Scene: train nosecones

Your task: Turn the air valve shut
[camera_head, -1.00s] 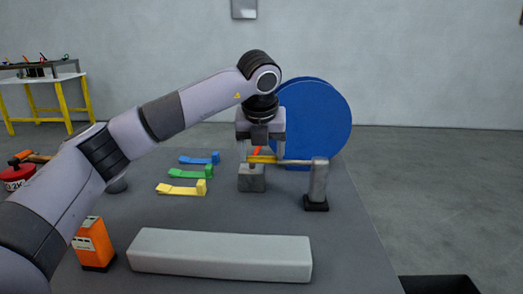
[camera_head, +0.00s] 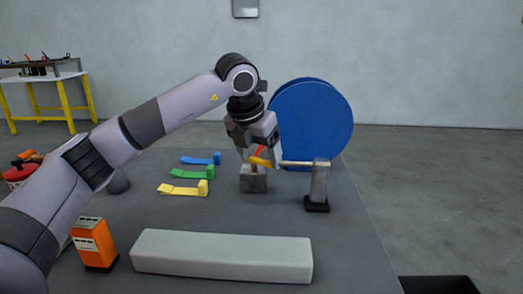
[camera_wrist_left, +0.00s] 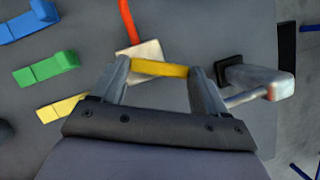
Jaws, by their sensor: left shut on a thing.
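The air valve has a grey post (camera_head: 320,182) on a dark foot, with a thin pale pipe (camera_head: 297,163) running left from its top. In the left wrist view, the yellow handle (camera_wrist_left: 160,68) spans between the two fingertips of my left gripper (camera_wrist_left: 160,76). My right gripper is out of view.
A big blue disc (camera_head: 318,125) stands just behind the valve. Blue (camera_head: 201,159), green (camera_head: 192,172) and yellow (camera_head: 185,188) pieces lie to the left. A long grey bar (camera_head: 222,256) and an orange box (camera_head: 94,245) are at the front. Bare table lies between bar and valve.

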